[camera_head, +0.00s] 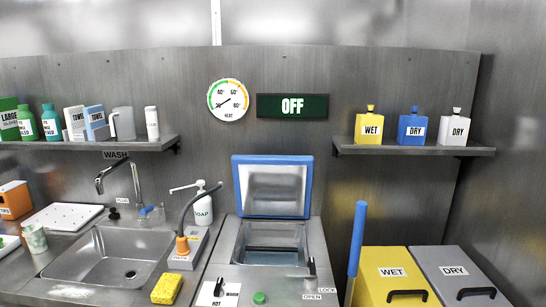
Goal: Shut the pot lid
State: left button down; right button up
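The pot lid (238,190) is a square panel with a blue rim and a shiny metal inner face. It stands open, raised nearly upright at the back of the pot. The pot (240,252) is a square metal basin set into the counter, with its top uncovered. Neither of my grippers is in view.
A blue rod (357,240) stands upright just right of the pot counter. A black lever (312,268) marked LOCK and OPEN and a green button (260,297) sit at the pot's front. A soap bottle (203,207) and sink (100,262) are left; yellow WET bin (385,260) is right.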

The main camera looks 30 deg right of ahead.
aim_at(265, 186)
jog(key=k, duration=0.3)
jog(key=z, duration=1.1)
